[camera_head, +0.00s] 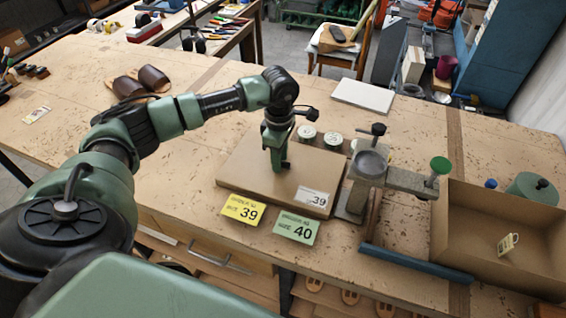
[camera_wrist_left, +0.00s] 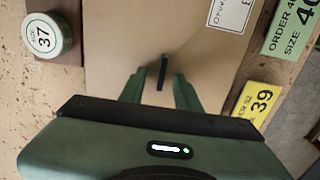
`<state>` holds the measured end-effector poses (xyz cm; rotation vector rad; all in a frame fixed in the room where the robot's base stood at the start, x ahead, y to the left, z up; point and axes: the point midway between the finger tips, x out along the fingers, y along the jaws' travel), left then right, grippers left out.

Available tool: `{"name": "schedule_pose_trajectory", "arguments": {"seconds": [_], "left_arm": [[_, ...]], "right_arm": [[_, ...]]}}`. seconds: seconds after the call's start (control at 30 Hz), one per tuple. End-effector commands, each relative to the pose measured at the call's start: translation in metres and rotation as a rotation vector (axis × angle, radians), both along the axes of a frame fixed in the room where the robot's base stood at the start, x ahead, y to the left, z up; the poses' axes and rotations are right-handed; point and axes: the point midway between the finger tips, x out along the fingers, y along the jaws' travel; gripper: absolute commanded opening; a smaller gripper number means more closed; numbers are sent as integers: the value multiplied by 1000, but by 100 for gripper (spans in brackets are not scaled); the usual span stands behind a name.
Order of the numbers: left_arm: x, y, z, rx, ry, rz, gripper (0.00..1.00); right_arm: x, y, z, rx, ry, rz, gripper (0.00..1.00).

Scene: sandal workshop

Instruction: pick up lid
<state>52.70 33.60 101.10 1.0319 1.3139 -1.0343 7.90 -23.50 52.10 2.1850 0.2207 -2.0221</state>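The lid (camera_head: 242,168) is a flat brown cardboard piece on the workbench, with a white label (camera_head: 313,196) reading 39 at its front right corner. In the left wrist view the lid (camera_wrist_left: 115,35) fills the middle, and a thin black upright tab (camera_wrist_left: 163,73) stands on it. My left gripper (camera_head: 278,166) points down over the middle of the lid. In the wrist view its two green fingers (camera_wrist_left: 158,84) are apart, one on each side of the black tab, with gaps showing between. My right gripper is in neither view.
Yellow (camera_head: 243,209) and green (camera_head: 296,227) order cards lie at the lid's front edge. Round tins (camera_head: 307,136) stand behind it. A clamp-like tool (camera_head: 370,162) stands close on the right, then an open cardboard box (camera_head: 485,225). Brown sandals (camera_head: 140,82) lie at the back left.

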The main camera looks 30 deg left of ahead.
Motion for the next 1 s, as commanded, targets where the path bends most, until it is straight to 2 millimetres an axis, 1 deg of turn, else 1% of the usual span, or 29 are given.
{"name": "schedule_pose_trajectory", "arguments": {"seconds": [0.1,0.23,0.27,0.3,0.37,0.4,0.77,0.87,1.0], "left_arm": [[0,0,-3,-1,0,-1,33],[0,0,-4,-1,-1,-1,33],[0,0,-4,-1,-1,-1,30],[0,0,-4,-1,-1,-1,19],[0,0,-4,-1,-1,-1,2],[0,0,-3,-1,-1,-1,0],[1,0,-1,-1,-2,-1,0],[1,0,9,-1,-4,-1,0],[2,-1,35,-2,-8,-2,0]], "right_arm": [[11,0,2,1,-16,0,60],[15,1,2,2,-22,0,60],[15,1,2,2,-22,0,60],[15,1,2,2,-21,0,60],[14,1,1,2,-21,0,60],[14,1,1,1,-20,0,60],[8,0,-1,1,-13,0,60],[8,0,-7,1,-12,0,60],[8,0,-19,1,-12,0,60]]}}
